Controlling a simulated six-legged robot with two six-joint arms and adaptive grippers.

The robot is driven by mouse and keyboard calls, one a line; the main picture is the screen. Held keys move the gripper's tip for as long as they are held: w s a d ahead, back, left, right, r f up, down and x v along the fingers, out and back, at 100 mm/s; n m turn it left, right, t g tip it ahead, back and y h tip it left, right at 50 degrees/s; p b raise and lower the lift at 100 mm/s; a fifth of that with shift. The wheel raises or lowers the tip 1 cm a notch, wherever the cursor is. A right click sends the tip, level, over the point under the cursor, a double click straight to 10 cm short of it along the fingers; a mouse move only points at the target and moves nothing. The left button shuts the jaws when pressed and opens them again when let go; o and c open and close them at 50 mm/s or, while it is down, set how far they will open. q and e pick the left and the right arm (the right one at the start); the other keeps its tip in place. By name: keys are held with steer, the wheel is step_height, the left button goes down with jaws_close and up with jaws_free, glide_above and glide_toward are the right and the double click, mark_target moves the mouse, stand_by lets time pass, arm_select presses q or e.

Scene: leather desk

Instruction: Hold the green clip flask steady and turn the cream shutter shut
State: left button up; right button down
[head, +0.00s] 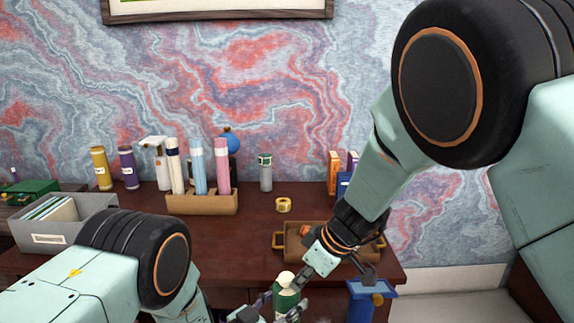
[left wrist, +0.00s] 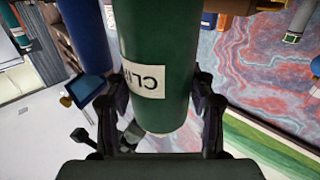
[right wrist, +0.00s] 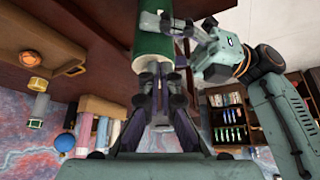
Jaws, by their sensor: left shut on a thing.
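The green clip flask (head: 287,302) is upright at the bottom of the head view, with the cream shutter (head: 286,279) on its top. In the left wrist view the flask (left wrist: 150,45) fills the middle, with a white label. My left gripper (head: 262,312) is shut on the flask's body, with a finger on either side. My right gripper (right wrist: 160,78) has its fingertips close together at the cream shutter (right wrist: 153,62), and they hide part of it. I cannot tell whether they grip it.
A tan tray (head: 292,245) is on the desk behind the flask, and a blue object (head: 362,303) stands to its right. A tan holder (head: 202,203) with several tubes, a gold tape roll (head: 283,205) and a grey bin (head: 62,232) are further back and left.

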steer(key=shift+a, duration=0.1)
stand_by(0.6)
steer(key=shift+s+d+r, duration=0.1)
steer(key=shift+s+d, duration=0.15)
steer(key=shift+s, duration=0.05)
step_height(320, 180, up, 6)
stand_by(0.5)
step_height(320, 180, down, 6)
steer(key=w, duration=0.1)
steer(key=shift+w+d, duration=0.2)
steer(key=shift+d, duration=0.25)
stand_by(0.5)
steer(key=shift+w+a, duration=0.15)
steer(key=shift+a, duration=0.2)
stand_by(0.7)
